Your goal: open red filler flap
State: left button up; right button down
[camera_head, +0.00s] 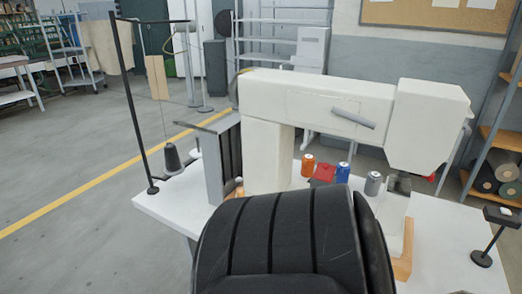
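Neither of my grippers is in view.
A large black ribbed padded object (280,240) fills the front middle and hides part of the table. A grey spool (373,183) stands right of the blue one. A black thread stand (135,100) rises at left. A small black post (490,240) stands at right.

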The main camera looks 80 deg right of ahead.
aim_at(324, 171)
jog(key=z, duration=1.7)
